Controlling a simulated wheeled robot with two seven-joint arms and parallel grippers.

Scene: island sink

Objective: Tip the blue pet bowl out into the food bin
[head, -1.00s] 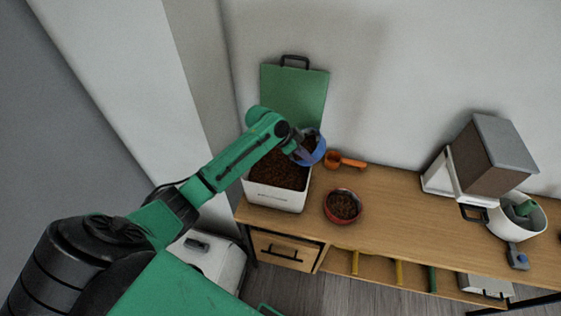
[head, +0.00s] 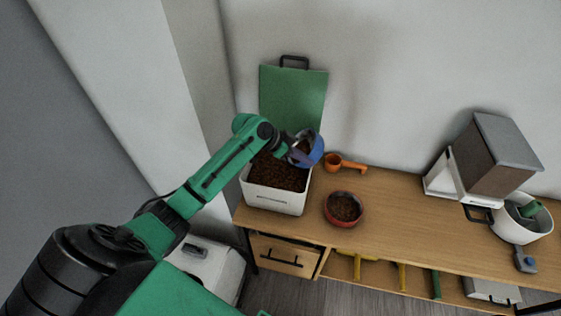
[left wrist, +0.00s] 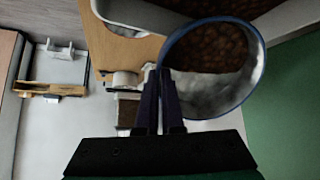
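The blue pet bowl (head: 318,150) is tilted above the back right part of the food bin. Its opening leans left in the head view. My left gripper (head: 291,153) is shut on its rim; the fingers (left wrist: 160,100) meet at the rim in the left wrist view. There the bowl (left wrist: 205,103) shows brown kibble gathered on its far side and bare pale inner wall nearer the fingers. The food bin (head: 272,199) is a white open box with brown kibble inside, standing at the left end of the counter. My right gripper is not in view.
A green lid (head: 292,98) stands upright behind the bin. A red bowl of kibble (head: 343,207) and an orange scoop (head: 345,163) lie to its right. A dispenser (head: 490,155) and a white pot (head: 522,225) stand farther right. The middle of the counter (head: 405,205) is clear.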

